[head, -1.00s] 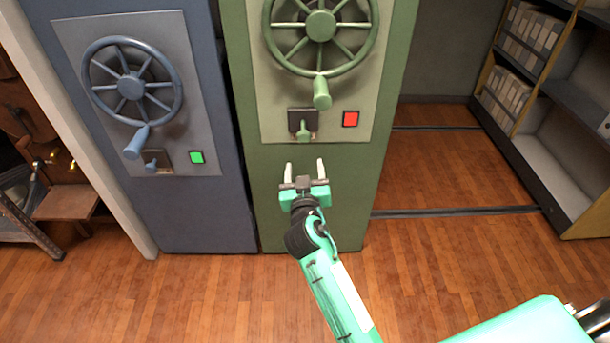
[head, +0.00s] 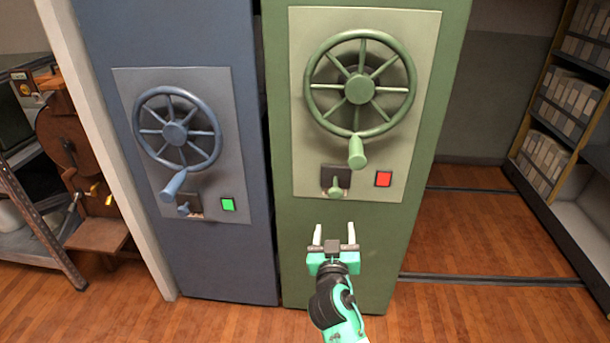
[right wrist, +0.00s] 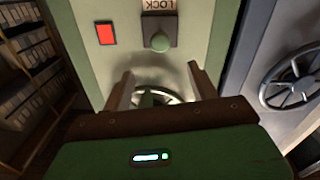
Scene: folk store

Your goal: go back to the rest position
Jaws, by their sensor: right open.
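My right gripper (head: 334,236) is open and empty in front of the lower part of the green cabinet (head: 310,245), below its small lock lever (head: 337,190). The two pale fingertips point up toward the panel and stand apart. In the right wrist view, the fingers (right wrist: 160,85) show spread with nothing between them. The lock plate (right wrist: 158,8) with its round green knob (right wrist: 159,41) lies beyond them. My left gripper is not in view.
The green handwheel (head: 358,88) and a red square (head: 383,179) are on the green cabinet. The blue cabinet (head: 240,265) has a blue handwheel (head: 176,133) and a green square (head: 228,204). An open aisle (head: 470,235) and shelves (head: 560,100) are at right. A workbench (head: 40,240) is at left.

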